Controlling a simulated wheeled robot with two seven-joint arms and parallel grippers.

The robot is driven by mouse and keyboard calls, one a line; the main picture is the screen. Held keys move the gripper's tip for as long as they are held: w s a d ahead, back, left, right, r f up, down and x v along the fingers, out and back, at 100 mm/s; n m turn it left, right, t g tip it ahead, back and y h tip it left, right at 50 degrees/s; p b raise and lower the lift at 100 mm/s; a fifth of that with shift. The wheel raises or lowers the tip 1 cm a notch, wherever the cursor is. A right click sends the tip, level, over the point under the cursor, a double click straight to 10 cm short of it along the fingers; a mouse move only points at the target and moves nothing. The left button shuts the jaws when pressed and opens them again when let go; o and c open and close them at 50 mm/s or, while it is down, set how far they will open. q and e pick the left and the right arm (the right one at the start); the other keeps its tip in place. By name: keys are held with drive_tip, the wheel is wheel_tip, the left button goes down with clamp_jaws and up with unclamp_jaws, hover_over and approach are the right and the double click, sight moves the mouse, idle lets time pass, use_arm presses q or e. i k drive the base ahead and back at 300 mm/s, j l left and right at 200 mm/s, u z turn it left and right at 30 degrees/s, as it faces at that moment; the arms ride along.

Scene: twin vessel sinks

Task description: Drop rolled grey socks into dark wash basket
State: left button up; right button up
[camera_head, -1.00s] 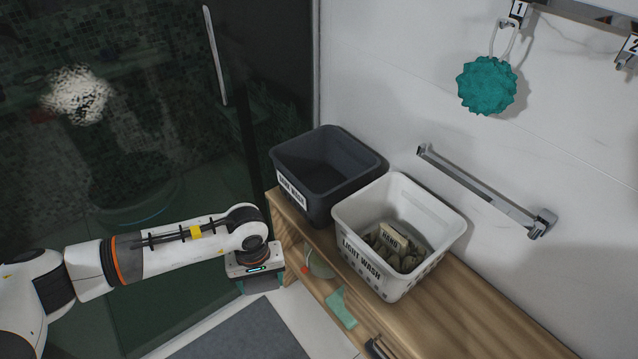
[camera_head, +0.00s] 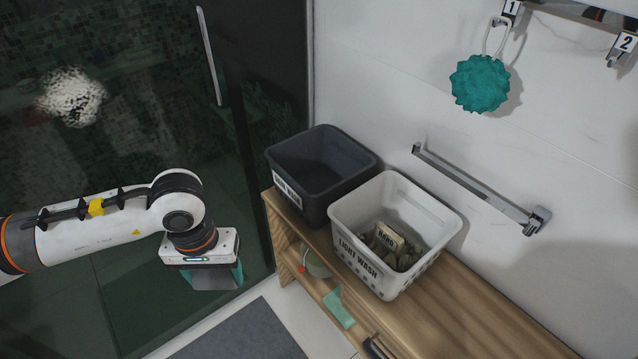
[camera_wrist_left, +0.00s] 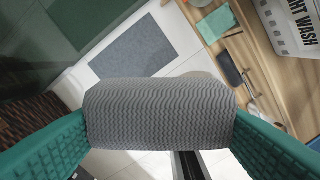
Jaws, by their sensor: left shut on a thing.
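The rolled grey socks (camera_wrist_left: 160,112) show as a ribbed grey roll in the left wrist view, held between the two teal fingers of my left gripper (camera_wrist_left: 160,135). The dark wash basket (camera_head: 345,190) stands on the far left end of the bench. Its inside looks empty, and its label is partly legible. My right gripper is not in view.
The white light wash basket (camera_head: 352,238) stands touching or close beside the dark one and holds greenish cloths and a tag. The wooden bench (camera_head: 455,315) has a lower shelf with a green cloth (camera_head: 339,307). A towel bar (camera_head: 475,188) and teal sponge (camera_head: 481,84) are on the wall.

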sight(314, 194)
drive_tip(key=j+z, duration=0.1)
drive_tip(key=z, duration=1.25)
drive_tip(key=j+z, duration=0.2)
drive_tip(key=j, duration=1.2)
drive_tip(key=i, duration=0.15)
